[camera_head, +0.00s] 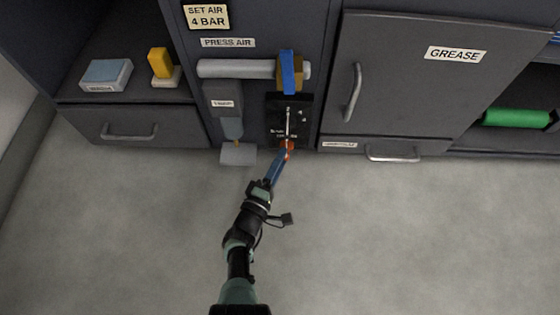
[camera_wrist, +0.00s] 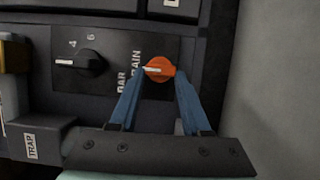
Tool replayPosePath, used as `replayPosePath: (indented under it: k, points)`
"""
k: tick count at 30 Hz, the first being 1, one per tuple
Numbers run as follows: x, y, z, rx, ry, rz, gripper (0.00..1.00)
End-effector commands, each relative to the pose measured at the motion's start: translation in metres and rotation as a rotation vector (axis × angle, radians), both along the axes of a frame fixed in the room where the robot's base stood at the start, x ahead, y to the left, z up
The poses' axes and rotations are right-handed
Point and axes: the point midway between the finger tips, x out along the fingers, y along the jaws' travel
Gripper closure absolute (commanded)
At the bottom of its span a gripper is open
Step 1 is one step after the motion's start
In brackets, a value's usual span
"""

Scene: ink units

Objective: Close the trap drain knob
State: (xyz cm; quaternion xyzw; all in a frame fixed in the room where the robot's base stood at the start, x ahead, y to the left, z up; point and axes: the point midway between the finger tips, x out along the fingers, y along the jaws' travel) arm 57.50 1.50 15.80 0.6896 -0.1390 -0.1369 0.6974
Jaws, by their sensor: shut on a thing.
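The trap drain knob is a round orange knob (camera_wrist: 160,69) with a white pointer mark, on a black panel beside lettering that ends in "AIN". In the wrist view its white mark points left. My gripper (camera_wrist: 159,78) has its two blue fingers on either side of the knob, shut on it. In the head view my gripper (camera_head: 285,154) reaches the orange knob (camera_head: 289,145) low on the black panel, and the fingers partly hide it. A trap body (camera_head: 231,127) with a label hangs left of the panel; the "TRAP" label (camera_wrist: 30,146) shows in the wrist view.
A black pressure knob (camera_wrist: 90,62) marked 4, 6 and BAR sits beside the drain knob. A blue lever (camera_head: 287,72) stands on the grey pipe (camera_head: 235,68) above. A grease cabinet door (camera_head: 405,85) is on the right. The floor in front is clear.

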Motion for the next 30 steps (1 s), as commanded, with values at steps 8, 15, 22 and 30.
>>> replayPosePath:
  k: [8, 15, 22, 30]
  points:
    - [0.001, 0.0, 0.0, -0.006, 0.001, 0.001, 1.0]
    - [0.001, 0.0, 0.0, -0.005, 0.001, 0.0, 0.27]
    - [0.0, 0.0, 0.0, -0.004, 0.001, 0.0, 0.22]
    - [-0.016, 0.008, 0.002, -0.003, 0.005, 0.003, 0.22]
